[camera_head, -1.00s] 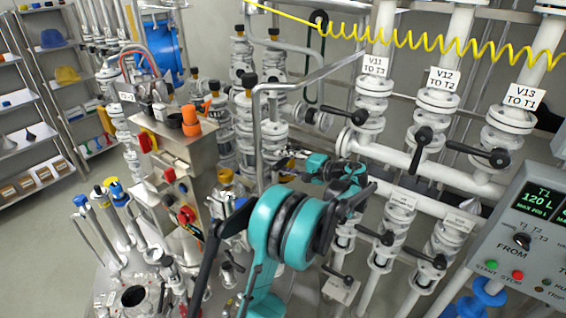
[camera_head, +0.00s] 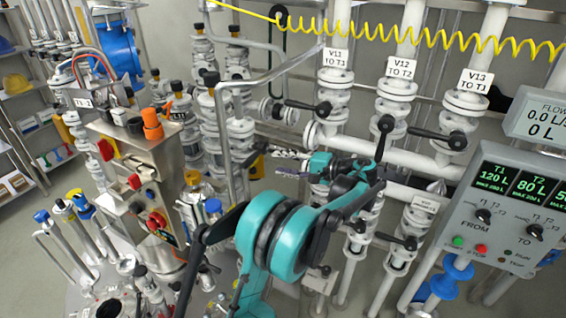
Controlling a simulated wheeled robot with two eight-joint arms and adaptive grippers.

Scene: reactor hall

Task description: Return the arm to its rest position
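My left arm is teal and black and rises from the bottom middle of the head view. Its wrist bends left in front of the valve pipes. My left gripper (camera_head: 284,158) is small and grey at the end of this wrist, left of the V11 pipe. Its fingertips are too small and cluttered to show whether they are apart, and I see no object clearly held. My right gripper is not in view.
Valve pipes labelled V11 (camera_head: 335,57), V12 (camera_head: 401,66) and V13 (camera_head: 474,81) stand behind the arm with black handles. A control panel (camera_head: 505,215) is at right. A steel box with red knobs (camera_head: 135,180) is at left. A yellow coiled hose (camera_head: 420,38) hangs above.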

